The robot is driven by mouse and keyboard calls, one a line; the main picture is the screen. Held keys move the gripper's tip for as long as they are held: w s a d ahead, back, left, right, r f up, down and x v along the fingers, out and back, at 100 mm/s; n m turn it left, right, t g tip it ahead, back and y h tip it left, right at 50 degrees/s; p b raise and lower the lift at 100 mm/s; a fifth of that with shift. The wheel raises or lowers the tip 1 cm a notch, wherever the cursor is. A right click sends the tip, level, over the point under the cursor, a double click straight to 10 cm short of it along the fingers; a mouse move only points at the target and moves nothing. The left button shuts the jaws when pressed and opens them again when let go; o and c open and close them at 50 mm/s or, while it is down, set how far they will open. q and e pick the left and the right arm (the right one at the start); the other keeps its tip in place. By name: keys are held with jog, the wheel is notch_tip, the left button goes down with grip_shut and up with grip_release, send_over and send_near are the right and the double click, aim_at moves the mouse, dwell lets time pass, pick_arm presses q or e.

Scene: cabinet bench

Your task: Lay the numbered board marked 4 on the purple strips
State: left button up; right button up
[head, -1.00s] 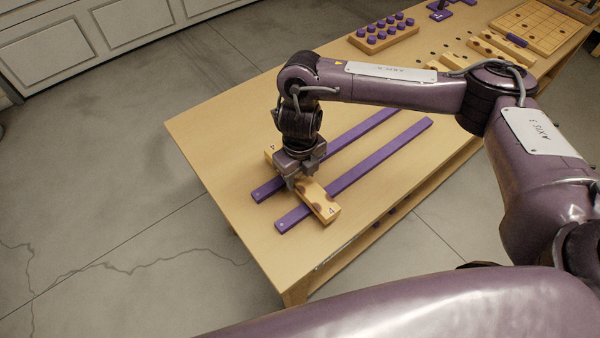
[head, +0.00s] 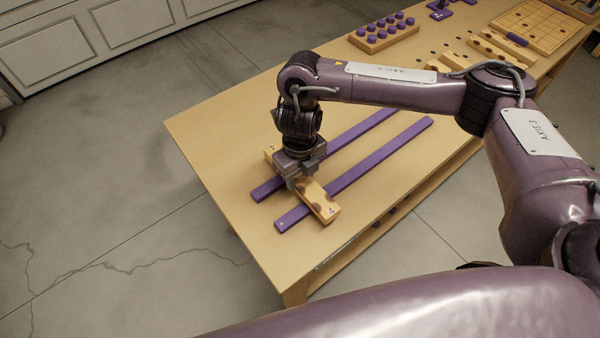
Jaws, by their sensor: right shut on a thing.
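The wooden board marked 4 (head: 325,206) lies crosswise over the two purple strips near their near-left ends. One purple strip (head: 371,165) runs along the right, the other purple strip (head: 360,126) along the left, partly hidden by my arm. My right gripper (head: 293,184) points down and is shut on the middle of the board. The board looks to be at the strips' top, but I cannot tell whether it rests on them. My left gripper is not in view.
Several other wooden boards (head: 495,50) lie at the table's far right end. A peg block (head: 384,35) with purple pegs and a grid board (head: 536,27) stand at the back. The wooden table (head: 225,150) is bare left of the strips.

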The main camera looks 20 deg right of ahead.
jog(key=shift+f, duration=0.35)
dwell(0.4)
jog(key=shift+f+b, duration=0.35)
jog(key=shift+b, duration=0.15)
jog(key=shift+f, duration=0.2)
dwell(0.8)
jog(key=o, duration=1.2)
jog(key=shift+c, duration=0.2)
notch_tip(320, 180, up, 8)
jog(key=p, duration=0.7)
jog(key=shift+p, duration=0.3)
jog(key=shift+s, duration=0.1)
